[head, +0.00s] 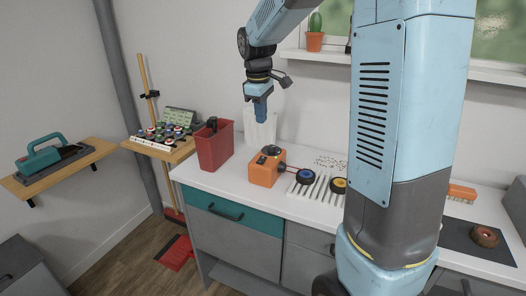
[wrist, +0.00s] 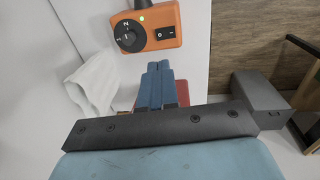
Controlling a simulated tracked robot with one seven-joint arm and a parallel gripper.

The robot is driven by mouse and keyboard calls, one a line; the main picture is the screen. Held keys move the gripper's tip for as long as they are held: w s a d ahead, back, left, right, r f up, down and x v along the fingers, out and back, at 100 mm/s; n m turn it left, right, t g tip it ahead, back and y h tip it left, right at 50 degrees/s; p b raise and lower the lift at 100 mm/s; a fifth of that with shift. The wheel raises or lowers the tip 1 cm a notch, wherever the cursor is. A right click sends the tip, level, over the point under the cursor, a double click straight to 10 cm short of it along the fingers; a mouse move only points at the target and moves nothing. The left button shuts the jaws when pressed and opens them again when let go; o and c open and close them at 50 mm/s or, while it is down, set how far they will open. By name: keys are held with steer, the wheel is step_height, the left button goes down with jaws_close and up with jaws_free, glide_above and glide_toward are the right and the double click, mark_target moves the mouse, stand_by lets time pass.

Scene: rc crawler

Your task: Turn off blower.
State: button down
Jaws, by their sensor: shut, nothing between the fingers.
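An orange control box (head: 267,167), which appears to belong to the blower, sits on the white counter. My gripper (head: 261,118) is shut and empty, pointing down above the counter behind the box. In the wrist view my gripper (wrist: 159,66) shows its blue fingers together, a short way below the rocker switch in the picture and apart from it.
Right of the box, a white slatted rack (head: 318,190) holds wheels. A shelf of small parts (head: 165,140) is at left. My arm column hides part of the counter.

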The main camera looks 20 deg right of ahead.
mark_target(262, 161)
steer(key=shift+f, duration=0.1)
steer(key=f, duration=0.4)
steer(key=w+f, duration=0.1)
steer(key=f, duration=0.4)
steer(key=d+f, duration=0.1)
steer(key=f, duration=0.3)
steer(key=shift+w+f, duration=0.15)
steer(key=shift+f, duration=0.2)
steer(key=shift+d, duration=0.1)
steer(key=shift+f, duration=0.2)
steer(key=shift+s+a, duration=0.55)
steer(key=shift+s, duration=0.15)
